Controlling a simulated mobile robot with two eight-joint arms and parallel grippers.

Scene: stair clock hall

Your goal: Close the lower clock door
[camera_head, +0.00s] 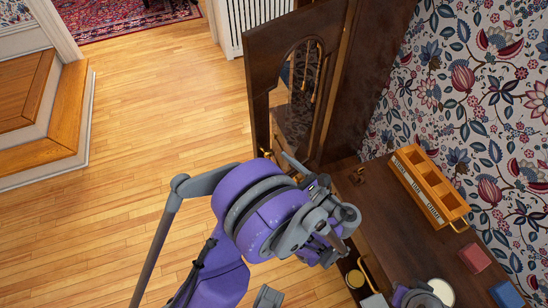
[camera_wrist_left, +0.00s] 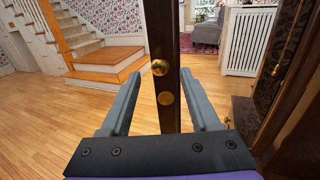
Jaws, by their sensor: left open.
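The lower clock door (camera_head: 262,75) is dark wood with an arched glass pane and stands swung open from the clock case (camera_head: 360,85). In the left wrist view the door (camera_wrist_left: 160,30) is seen nearly edge-on, with a brass knob (camera_wrist_left: 159,67) and a round brass disc below it. My left gripper (camera_head: 304,172) is at the door's lower part in the head view, partly hidden by its own wrist. In the wrist view my left gripper (camera_wrist_left: 162,82) is open, with the door edge and knob showing between its fingers. Contact cannot be told.
A dark table (camera_head: 385,215) stands right of my arm, bearing an orange compartment tray (camera_head: 407,178), a red block (camera_head: 474,258), a blue block (camera_head: 506,295) and a white round item (camera_head: 440,290). Wooden steps (camera_head: 60,125) are at left. The wood floor (camera_head: 150,115) between is clear.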

